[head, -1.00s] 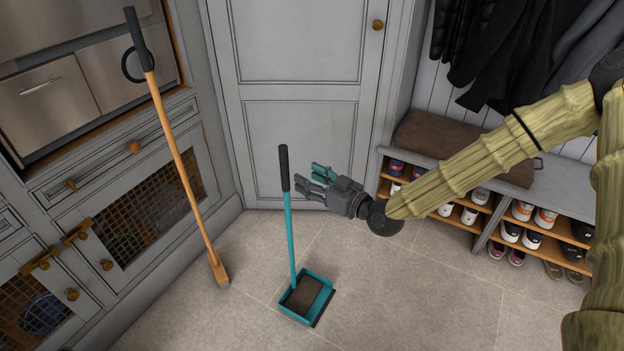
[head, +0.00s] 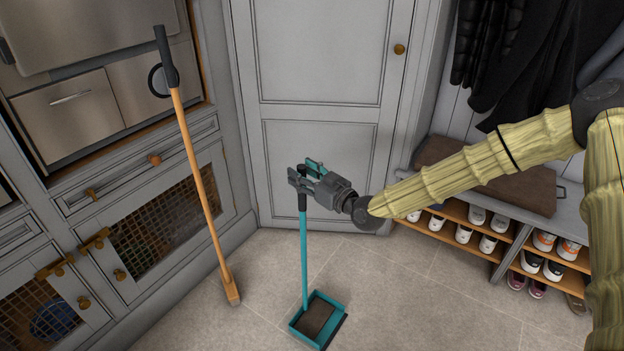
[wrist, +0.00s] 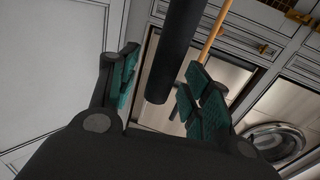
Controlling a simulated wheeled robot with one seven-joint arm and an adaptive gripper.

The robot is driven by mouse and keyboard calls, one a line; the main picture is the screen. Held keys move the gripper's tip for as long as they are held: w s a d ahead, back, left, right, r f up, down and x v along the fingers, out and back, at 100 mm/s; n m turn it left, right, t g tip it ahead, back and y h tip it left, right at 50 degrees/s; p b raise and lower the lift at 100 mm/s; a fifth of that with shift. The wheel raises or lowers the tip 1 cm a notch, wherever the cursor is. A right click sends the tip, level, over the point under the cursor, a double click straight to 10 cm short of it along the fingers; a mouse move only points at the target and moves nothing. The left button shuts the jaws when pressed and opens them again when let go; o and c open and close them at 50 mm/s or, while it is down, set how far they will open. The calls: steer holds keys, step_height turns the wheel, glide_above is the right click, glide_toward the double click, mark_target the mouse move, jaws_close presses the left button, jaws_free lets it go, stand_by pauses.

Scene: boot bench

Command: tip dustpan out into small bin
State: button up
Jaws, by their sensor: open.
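The teal dustpan (head: 336,297) stands on the tiled floor with its long handle (head: 303,255) upright. A flat dark brown patch (head: 316,318) lies in its pan. My gripper (head: 305,175) is at the top of the handle, its fingers open to either side of the dark grip. In the wrist view the dark grip (wrist: 177,50) runs between the two teal-padded fingers (wrist: 158,95), with a gap showing on both sides. My gripper hides part of the grip in the head view. No small bin can be made out in either view.
A broom (head: 200,180) with a wooden handle leans at the left by the grey cabinets (head: 150,205). A closed grey door (head: 320,120) stands behind. A bench with shoe cubbies (head: 475,225) is at the right. Floor in the middle is clear.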

steer(key=shift+w+a, duration=0.3)
steer(key=shift+w, duration=0.05)
jaws_close()
steer(key=shift+r, duration=0.1)
steer(key=shift+r, duration=0.1)
steer(key=shift+r+p, duration=1)
steer(key=shift+r, duration=0.9)
steer(key=shift+s, duration=0.1)
